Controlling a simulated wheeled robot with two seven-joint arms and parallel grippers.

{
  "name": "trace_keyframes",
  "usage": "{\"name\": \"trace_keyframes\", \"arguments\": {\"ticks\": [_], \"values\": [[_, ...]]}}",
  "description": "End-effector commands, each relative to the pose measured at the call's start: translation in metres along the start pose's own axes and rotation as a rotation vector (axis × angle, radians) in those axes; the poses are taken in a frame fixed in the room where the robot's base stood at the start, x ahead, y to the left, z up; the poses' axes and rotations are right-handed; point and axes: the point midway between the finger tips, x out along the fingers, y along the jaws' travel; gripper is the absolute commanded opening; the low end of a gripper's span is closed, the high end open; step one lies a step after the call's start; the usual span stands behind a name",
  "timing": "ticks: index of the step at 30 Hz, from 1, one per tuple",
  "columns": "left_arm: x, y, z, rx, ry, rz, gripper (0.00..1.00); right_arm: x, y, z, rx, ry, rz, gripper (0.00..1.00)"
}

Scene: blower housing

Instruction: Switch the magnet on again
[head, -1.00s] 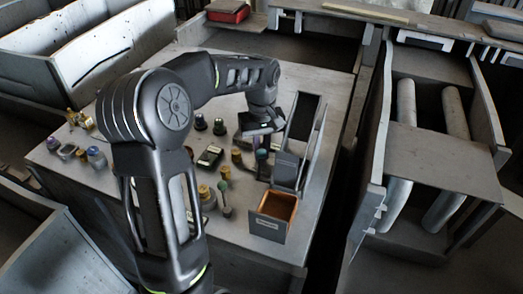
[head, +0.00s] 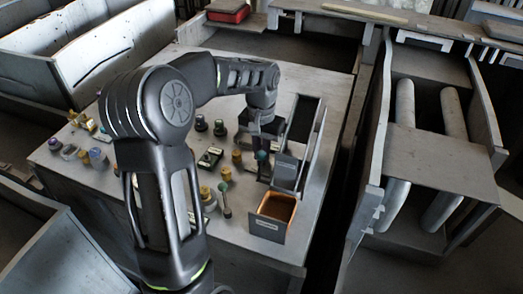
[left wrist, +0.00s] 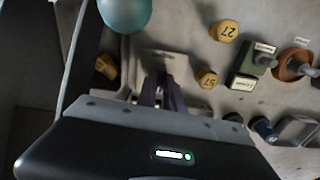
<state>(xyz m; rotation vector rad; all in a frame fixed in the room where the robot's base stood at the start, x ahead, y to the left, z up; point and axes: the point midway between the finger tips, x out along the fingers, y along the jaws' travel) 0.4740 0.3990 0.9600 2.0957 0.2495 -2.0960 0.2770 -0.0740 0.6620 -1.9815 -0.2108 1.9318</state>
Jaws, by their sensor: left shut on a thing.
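A console panel (head: 322,200) carries several knobs, buttons and levers. My left gripper (head: 262,146) is low over its right part, beside a tall grey frame. In the left wrist view its dark fingers (left wrist: 161,93) are shut at a small pale plate (left wrist: 165,60) on the panel. The part between the fingers is small and mostly hidden, so I cannot tell which control it is. My right gripper is not in view.
A grey upright frame (head: 318,120) stands right beside the gripper. An open orange-lined box (head: 268,227) sits at the panel's front right. Yellow buttons (left wrist: 224,30), a green block (left wrist: 249,64) and a brown round control (left wrist: 294,66) lie nearby. A gap separates the panel from the roller bay.

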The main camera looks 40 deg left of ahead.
Motion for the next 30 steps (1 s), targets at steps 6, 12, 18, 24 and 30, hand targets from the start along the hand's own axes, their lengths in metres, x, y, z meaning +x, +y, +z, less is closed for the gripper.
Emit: {"name": "trace_keyframes", "arguments": {"ticks": [6,12,18,24,30], "values": [[-0.0007,0.0000,-0.0004,0.161,0.001,0.000,0.00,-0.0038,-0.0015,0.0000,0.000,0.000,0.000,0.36],[-0.0006,0.0000,-0.0004,0.160,0.001,0.000,0.00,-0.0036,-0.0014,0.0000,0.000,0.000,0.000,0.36],[-0.0022,-0.0001,-0.0002,0.300,0.001,0.000,0.00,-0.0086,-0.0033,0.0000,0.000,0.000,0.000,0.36],[-0.0012,-0.0003,-0.0003,0.521,0.001,0.000,0.00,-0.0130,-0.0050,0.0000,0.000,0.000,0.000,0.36],[-0.0004,-0.0003,-0.0005,0.540,0.002,-0.001,0.00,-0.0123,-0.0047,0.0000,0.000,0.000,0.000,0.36]]}}
